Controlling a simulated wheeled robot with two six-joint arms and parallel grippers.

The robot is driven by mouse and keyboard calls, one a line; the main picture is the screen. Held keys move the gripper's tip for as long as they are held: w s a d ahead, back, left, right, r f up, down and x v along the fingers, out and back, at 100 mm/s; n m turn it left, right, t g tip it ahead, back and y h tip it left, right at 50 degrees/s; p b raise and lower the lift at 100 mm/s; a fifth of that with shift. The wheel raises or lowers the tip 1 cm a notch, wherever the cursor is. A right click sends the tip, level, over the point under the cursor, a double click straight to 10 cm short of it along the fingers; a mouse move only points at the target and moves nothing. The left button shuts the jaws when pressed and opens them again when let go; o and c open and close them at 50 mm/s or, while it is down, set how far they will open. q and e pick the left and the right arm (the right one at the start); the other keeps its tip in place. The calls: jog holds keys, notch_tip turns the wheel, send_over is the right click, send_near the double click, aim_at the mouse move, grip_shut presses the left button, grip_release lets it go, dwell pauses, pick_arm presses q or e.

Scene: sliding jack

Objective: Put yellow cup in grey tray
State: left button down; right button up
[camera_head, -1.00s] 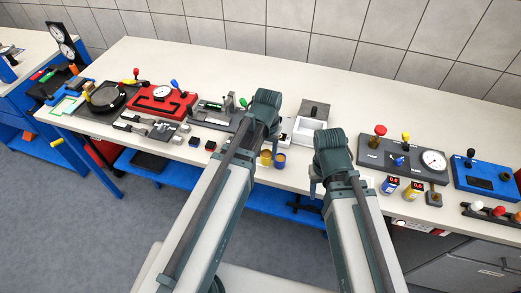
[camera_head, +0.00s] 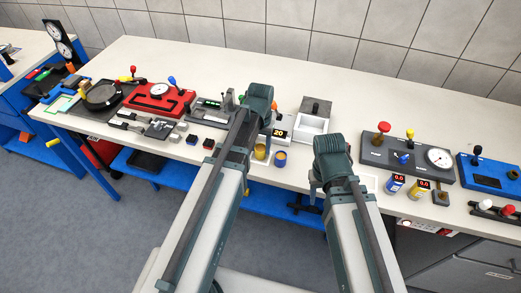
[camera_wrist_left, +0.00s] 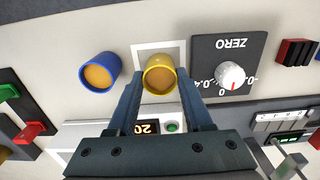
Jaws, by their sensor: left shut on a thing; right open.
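The yellow cup (camera_head: 260,152) stands near the front edge of the bench, just left of a blue cup (camera_head: 280,159). In the left wrist view the yellow cup (camera_wrist_left: 160,76) is between the fingers of my left gripper (camera_wrist_left: 160,88), which is shut on it, over a white square outline. In the head view my left arm hides most of that gripper. A light grey, open-topped tray (camera_head: 313,124) sits behind and to the right of the cups. My right gripper (camera_head: 315,184) is open near the bench front, partly hidden by its arm.
The blue cup (camera_wrist_left: 97,74) is close beside the yellow one. A box with a display reading 20 (camera_head: 279,133) and a dark ZERO dial panel (camera_wrist_left: 233,68) are near the gripper. Red (camera_head: 160,97) and dark grey panels (camera_head: 405,158) stand on either side. The back of the bench is clear.

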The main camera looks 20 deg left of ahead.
aim_at(260, 148)
pick_arm(q)
jog(key=shift+r, duration=0.1)
jog(key=shift+f, duration=0.25)
jog(key=shift+c, duration=1.5)
grip_release()
jog(key=shift+r, duration=0.1)
jog(key=shift+r, duration=0.15)
notch_tip(260, 148, up, 12)
jog(key=p, duration=1.2)
jog(key=s+d+m+y, duration=0.1)
jog(key=s+d+m, duration=0.2)
jog(key=s+d, duration=0.7)
jog(key=s, duration=0.4)
jog(key=shift+s+d, duration=0.2)
jog(key=shift+d, duration=0.05)
